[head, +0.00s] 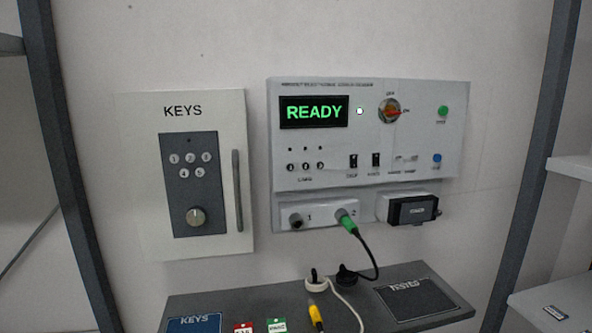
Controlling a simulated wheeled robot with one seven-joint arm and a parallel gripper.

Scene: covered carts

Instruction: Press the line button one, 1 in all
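A white control panel (370,185) hangs on the wall, right of centre. On its lower left, three small round buttons sit in a row above a small label that seems to read "LINES". The leftmost, likely line button one (290,167), carries a mark too small to read. Three small dark dots sit in a row above the buttons. A display (314,112) on the panel reads "READY" in green, with a small lit white lamp (360,111) beside it. My gripper is not in view.
A "KEYS" cabinet (225,120) hangs to the left. Below the panel, sockets 1 and 2 (315,213) hold a green plug (346,221) in 2, its cable hanging. A dark shelf (250,300) juts out beneath, with tags and cables. The space before the panel is clear.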

